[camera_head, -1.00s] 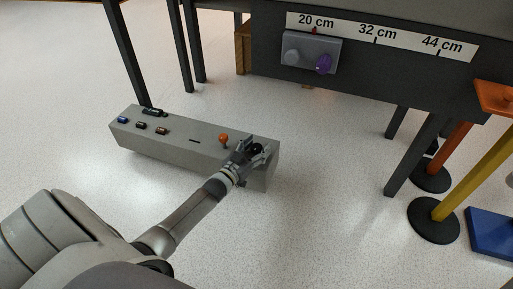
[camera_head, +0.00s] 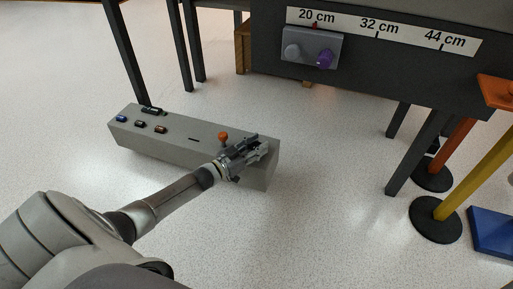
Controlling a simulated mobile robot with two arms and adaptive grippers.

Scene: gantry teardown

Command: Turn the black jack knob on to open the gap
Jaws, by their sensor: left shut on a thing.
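My left gripper (camera_head: 259,147) is at the right end of a long grey console (camera_head: 184,151) on the floor. It is shut on the black jack knob, which the fingers mostly hide. An orange ball-topped lever (camera_head: 223,137) stands on the console just left of the gripper. The dark gantry beam at the back carries a white scale (camera_head: 384,32) marked 20 cm, 32 cm and 44 cm. A small red pointer (camera_head: 315,25) sits at the 20 cm mark. My right gripper is not in view.
A grey box (camera_head: 311,47) with a grey knob and a purple knob (camera_head: 325,59) hangs on the beam. Blue, black and brown small parts lie on the console's left end. Orange and yellow posts (camera_head: 478,172) and a blue block (camera_head: 494,232) stand at the right. The middle floor is clear.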

